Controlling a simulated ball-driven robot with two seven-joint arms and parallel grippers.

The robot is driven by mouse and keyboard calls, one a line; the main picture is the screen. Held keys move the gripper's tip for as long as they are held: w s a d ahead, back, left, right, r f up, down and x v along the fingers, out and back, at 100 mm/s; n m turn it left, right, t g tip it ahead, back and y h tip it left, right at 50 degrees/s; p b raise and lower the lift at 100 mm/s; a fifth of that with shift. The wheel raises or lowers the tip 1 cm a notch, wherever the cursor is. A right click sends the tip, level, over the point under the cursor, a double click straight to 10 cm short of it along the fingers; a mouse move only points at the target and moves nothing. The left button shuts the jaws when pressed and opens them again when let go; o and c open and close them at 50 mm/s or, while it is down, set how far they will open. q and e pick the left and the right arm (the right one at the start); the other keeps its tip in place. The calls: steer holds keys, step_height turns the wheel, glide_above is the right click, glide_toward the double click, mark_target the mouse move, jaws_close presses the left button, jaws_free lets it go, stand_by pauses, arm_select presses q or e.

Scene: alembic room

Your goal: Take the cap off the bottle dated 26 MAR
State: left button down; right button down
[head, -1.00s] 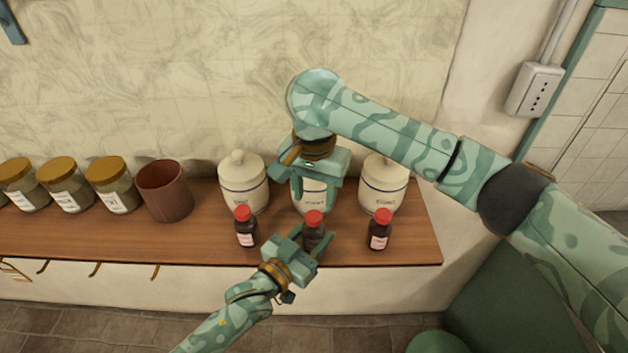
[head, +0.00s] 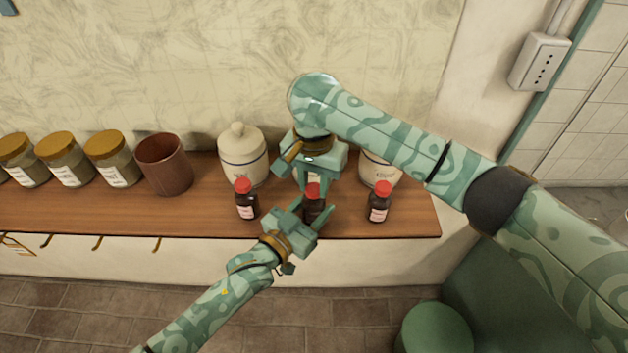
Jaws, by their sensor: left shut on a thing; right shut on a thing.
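Three dark bottles with red caps stand along the shelf's front edge. The middle bottle (head: 317,213) is partly hidden by my grippers, and its label does not show. My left gripper (head: 308,211) is shut on the middle bottle's body from the front left. My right gripper (head: 313,184) comes from above and is shut on that bottle's red cap (head: 313,192). The cap still appears to sit on the neck. The left bottle (head: 246,199) and the right bottle (head: 379,202) stand upright and untouched. Their label dates are too small to read.
White lidded jars stand behind the bottles, one on the left (head: 242,155) and one on the right (head: 380,169). A brown cup (head: 165,164) and several gold-lidded jars (head: 112,158) stand farther left on the wooden shelf (head: 120,213). A green round stool (head: 436,332) is below right.

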steer(key=n, duration=1.3)
steer(key=shift+n, duration=0.3)
steer(key=n, duration=0.5)
steer(key=shift+n, duration=0.4)
steer(key=n, duration=0.9)
steer(key=shift+r, duration=0.1)
steer(key=n, duration=0.6)
steer(key=shift+n, duration=0.3)
steer(key=n, duration=1.9)
steer(key=shift+r, duration=0.25)
steer(key=shift+r, duration=0.9)
